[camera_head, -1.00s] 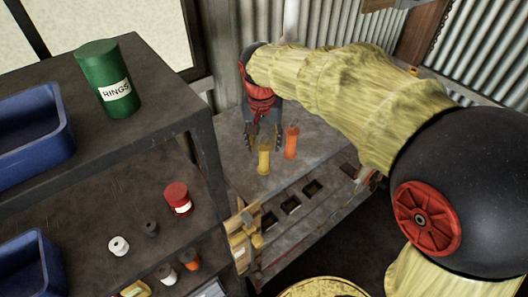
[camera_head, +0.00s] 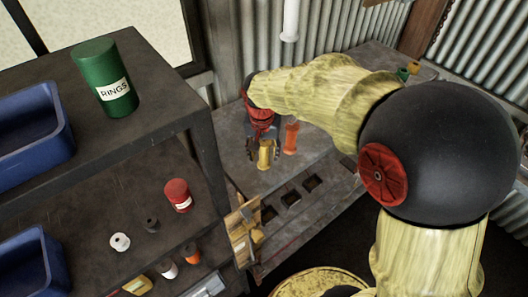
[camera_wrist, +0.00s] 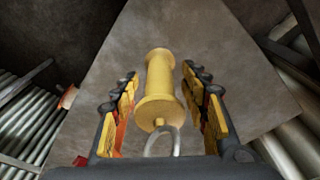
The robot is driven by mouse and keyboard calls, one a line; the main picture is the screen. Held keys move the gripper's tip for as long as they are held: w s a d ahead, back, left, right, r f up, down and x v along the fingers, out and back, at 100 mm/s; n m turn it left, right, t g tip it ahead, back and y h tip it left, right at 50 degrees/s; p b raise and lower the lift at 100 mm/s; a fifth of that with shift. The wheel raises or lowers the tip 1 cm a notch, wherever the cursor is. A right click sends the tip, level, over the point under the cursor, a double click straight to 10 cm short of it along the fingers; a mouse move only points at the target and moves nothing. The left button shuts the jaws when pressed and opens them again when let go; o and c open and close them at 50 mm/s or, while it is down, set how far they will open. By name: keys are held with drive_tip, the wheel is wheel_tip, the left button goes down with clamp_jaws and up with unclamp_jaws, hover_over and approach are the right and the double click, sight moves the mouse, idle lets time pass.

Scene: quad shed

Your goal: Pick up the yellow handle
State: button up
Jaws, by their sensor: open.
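The yellow handle (camera_head: 264,156) stands on the grey bench in the head view. In the wrist view the yellow handle (camera_wrist: 159,88) is a flanged spool shape with a pale metal loop at its near end. My gripper (camera_head: 263,155) is over it, pointing down. In the wrist view my gripper (camera_wrist: 160,95) is open, with one finger on each side of the handle. A gap shows between the handle and each finger. The far end of the handle lies beyond the fingertips.
An orange handle (camera_head: 291,138) stands on the bench (camera_head: 335,148) just right of the yellow one. Square holes line the bench's front. A dark shelf with a green RINGS can (camera_head: 105,78) and blue bins (camera_head: 30,128) stands at the left. Corrugated wall (camera_head: 330,40) is behind.

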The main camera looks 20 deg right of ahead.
sight(264, 141)
drive_tip(key=shift+c, duration=0.5)
drive_tip(key=c, duration=1)
drive_tip(key=shift+r, duration=0.1)
drive_tip(key=shift+r, duration=0.4)
wheel_tip(264, 141, up, 2)
drive_tip(key=shift+r, duration=0.1)
drive_tip(key=s+d+r+b, duration=0.2)
drive_tip(key=s+d+r, duration=0.3)
drive_tip(key=s+r, duration=0.5)
drive_tip(key=s, duration=0.3)
drive_tip(key=shift+d, duration=0.15)
